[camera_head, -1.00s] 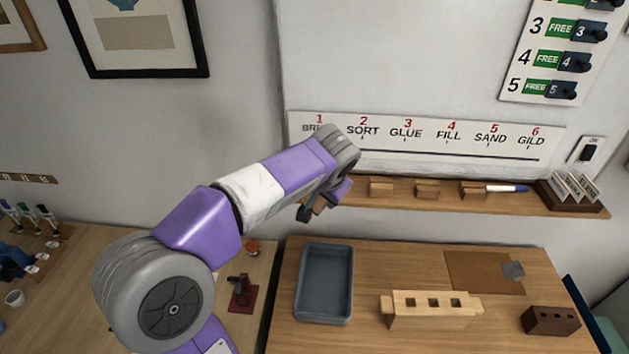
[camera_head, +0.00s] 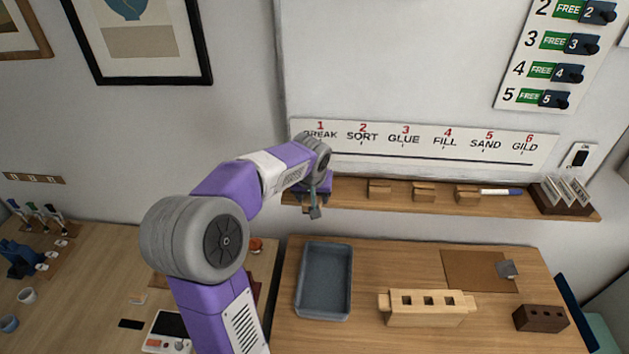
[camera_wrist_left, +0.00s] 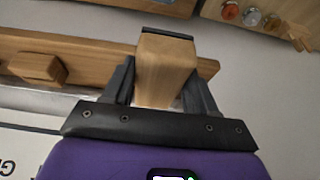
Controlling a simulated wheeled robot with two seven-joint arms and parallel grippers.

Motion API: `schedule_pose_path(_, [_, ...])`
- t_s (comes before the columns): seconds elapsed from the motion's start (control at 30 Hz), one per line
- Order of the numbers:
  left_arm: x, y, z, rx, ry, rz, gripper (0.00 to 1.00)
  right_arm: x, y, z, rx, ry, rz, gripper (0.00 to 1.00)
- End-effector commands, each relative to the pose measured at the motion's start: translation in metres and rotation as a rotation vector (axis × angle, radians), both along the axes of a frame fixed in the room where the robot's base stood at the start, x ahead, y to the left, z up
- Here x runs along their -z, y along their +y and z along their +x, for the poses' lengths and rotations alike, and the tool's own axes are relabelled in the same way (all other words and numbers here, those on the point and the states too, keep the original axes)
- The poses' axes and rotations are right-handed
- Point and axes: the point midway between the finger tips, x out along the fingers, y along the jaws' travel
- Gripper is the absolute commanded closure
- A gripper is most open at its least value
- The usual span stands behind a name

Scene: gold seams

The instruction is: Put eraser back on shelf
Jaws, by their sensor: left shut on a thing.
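The eraser (camera_wrist_left: 165,72), a wooden block with a dark strip along its far end, is between the fingers of my left gripper (camera_wrist_left: 162,88) in the wrist view. The gripper is shut on it. In the head view my left gripper (camera_head: 316,205) is at the left end of the wooden wall shelf (camera_head: 345,194), and the eraser is mostly hidden there. The shelf also shows in the wrist view (camera_wrist_left: 100,48), behind the eraser. I cannot tell whether the eraser touches the shelf. My right gripper is not in view.
Wooden blocks (camera_head: 424,191), a marker (camera_head: 501,192) and a card holder (camera_head: 562,198) occupy the shelf further right. Below are a grey tray (camera_head: 324,283), a slotted wooden block (camera_head: 427,309) and a dark brown block (camera_head: 541,318) on the table. A labelled strip (camera_head: 430,150) is above the shelf.

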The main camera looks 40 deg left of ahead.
Motion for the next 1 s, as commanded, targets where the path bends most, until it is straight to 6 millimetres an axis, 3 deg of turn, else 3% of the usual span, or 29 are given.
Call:
schedule_pose_path(0.47, [-0.001,0.037,0.043,0.0,0.001,-0.001,0.67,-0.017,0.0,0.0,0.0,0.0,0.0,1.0])
schedule_pose_path(0.6, [0.014,0.038,0.043,0.001,0.002,0.0,0.67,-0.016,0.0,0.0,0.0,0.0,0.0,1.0])
schedule_pose_path(0.97, [0.018,0.037,0.043,0.002,0.0,0.001,0.67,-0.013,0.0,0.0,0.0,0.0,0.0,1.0])
schedule_pose_path(1.0, [0.019,0.037,0.043,0.002,0.0,0.001,0.41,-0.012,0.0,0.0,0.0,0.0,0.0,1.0])
